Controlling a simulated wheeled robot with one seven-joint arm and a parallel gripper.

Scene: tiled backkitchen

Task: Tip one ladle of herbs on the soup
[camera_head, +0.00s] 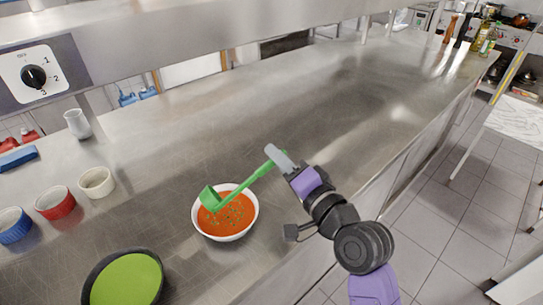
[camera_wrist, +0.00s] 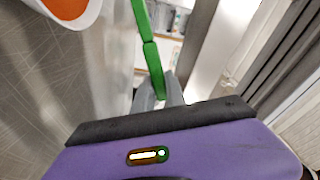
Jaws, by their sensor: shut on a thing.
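A white bowl (camera_head: 228,238) of orange-red soup (camera_head: 236,217) stands on the steel counter. Green herb bits lie scattered on the soup. My gripper (camera_head: 280,160) is shut on the handle of a green ladle (camera_head: 209,197); the handle also shows in the wrist view (camera_wrist: 150,55). The ladle's head is over the left part of the bowl and looks tilted; I cannot tell whether any herbs are in it. The bowl's edge (camera_wrist: 92,18) and some soup show at the top left of the wrist view. A dark round pan (camera_head: 92,277) with a flat green content stands at the lower left.
A steel shelf (camera_head: 200,45) runs above the counter (camera_head: 300,105). The counter behind the soup bowl is clear.

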